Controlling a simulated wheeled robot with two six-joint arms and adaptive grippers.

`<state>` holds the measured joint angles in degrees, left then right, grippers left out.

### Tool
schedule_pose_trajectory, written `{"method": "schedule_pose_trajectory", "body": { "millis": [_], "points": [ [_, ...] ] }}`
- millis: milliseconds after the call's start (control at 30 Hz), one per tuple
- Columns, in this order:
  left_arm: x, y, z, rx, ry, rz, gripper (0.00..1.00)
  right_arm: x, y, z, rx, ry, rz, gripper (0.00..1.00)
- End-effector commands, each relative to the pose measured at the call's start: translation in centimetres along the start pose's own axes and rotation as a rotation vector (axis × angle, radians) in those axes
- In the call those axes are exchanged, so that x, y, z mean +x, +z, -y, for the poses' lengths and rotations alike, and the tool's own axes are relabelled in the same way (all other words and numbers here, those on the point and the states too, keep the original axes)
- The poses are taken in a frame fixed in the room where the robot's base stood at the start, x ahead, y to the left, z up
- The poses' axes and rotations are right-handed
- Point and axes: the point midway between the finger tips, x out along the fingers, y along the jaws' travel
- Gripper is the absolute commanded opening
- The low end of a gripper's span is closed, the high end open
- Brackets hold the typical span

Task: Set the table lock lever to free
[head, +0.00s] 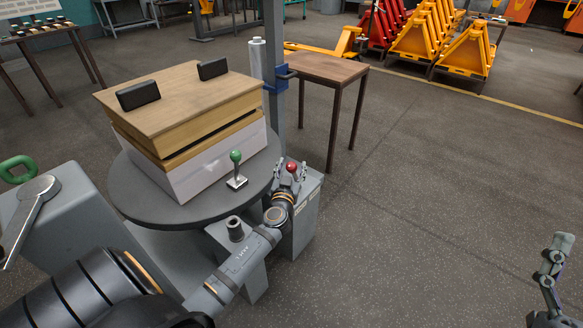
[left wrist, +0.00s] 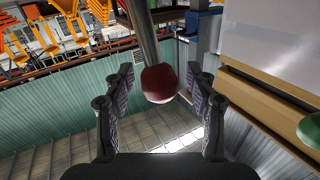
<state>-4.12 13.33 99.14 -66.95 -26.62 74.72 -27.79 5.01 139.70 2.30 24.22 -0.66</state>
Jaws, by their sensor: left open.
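A lever with a red ball knob (head: 292,167) stands at the grey housing (head: 305,215) by the round table's right edge. Another small lever with a green ball knob (head: 236,157) stands on a metal plate on the grey round table (head: 135,195). My left gripper (head: 289,174) is open at the red knob. In the left wrist view the red knob (left wrist: 160,84) lies between the open fingers, with gaps on both sides. The green knob (left wrist: 311,130) shows at that view's right edge. My right gripper (head: 554,270) is partly in view at lower right; its opening is unclear.
A load of wooden panels (head: 180,105) on a white box with two black blocks sits on the round table. A grey post with a blue carriage (head: 278,78) and a brown side table (head: 328,68) stand behind. The floor at right is clear.

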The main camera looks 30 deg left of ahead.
Motion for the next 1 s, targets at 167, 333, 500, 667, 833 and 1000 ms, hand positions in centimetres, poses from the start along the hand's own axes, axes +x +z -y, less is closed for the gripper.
{"method": "schedule_pose_trajectory", "body": {
  "millis": [167, 333, 500, 667, 833, 1000],
  "points": [
    [0.0, 0.0, 0.0, 0.000, 0.000, 0.000, 0.54, 0.0, 0.0, 0.0, 0.000, 0.000, -0.001, 0.83],
    [0.0, 0.0, 0.0, 0.000, 0.000, 0.000, 0.31, 0.0, -0.1, 0.0, 0.000, 0.000, -0.001, 0.83],
    [0.0, 0.0, 0.0, 0.000, 0.000, 0.000, 0.08, 0.0, -0.1, 0.0, 0.000, 0.000, -0.001, 0.83],
    [-0.1, 0.0, 0.0, 0.000, 0.000, 0.000, 0.00, 0.0, 0.0, 0.0, 0.000, 0.000, -0.001, 0.83],
    [-0.1, 0.0, 0.0, 0.001, 0.000, 0.000, 0.00, 0.0, 0.0, 0.0, 0.000, 0.000, 0.000, 0.83],
    [0.0, -0.1, 0.0, 0.002, 0.001, 0.003, 0.00, 0.0, 1.0, 0.0, 0.003, 0.001, 0.047, 0.83]
  ]
}}
